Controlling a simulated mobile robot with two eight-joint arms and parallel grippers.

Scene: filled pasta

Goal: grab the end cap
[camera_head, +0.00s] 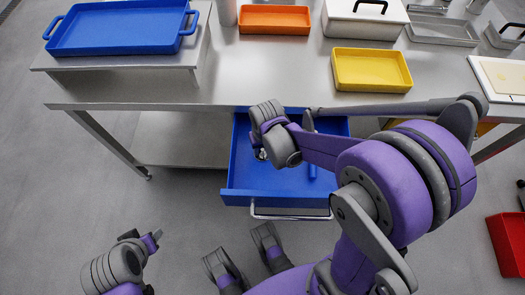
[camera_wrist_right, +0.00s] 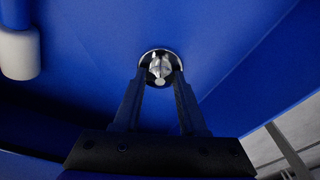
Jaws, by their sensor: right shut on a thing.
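The blue drawer (camera_head: 280,200) under the steel table is pulled open. My right gripper (camera_head: 264,150) reaches down into its left part, partly covered by my own wrist in the head view. In the right wrist view, my right gripper's dark fingers (camera_wrist_right: 160,88) are closed on a small round metallic end cap (camera_wrist_right: 160,66) with a ribbed, shiny middle. The cap is against or just above the blue drawer surface; I cannot tell which. My left gripper (camera_head: 152,241) is at the lower left, away from the table, and its jaws are too small to read.
A blue tool (camera_head: 312,168) lies in the drawer to the right; a pale rounded end (camera_wrist_right: 20,52) shows in the wrist view. On the table are a yellow tray (camera_head: 372,85), an orange tray (camera_head: 274,30) and a large blue tray (camera_head: 120,45). A red bin (camera_head: 508,245) stands at right.

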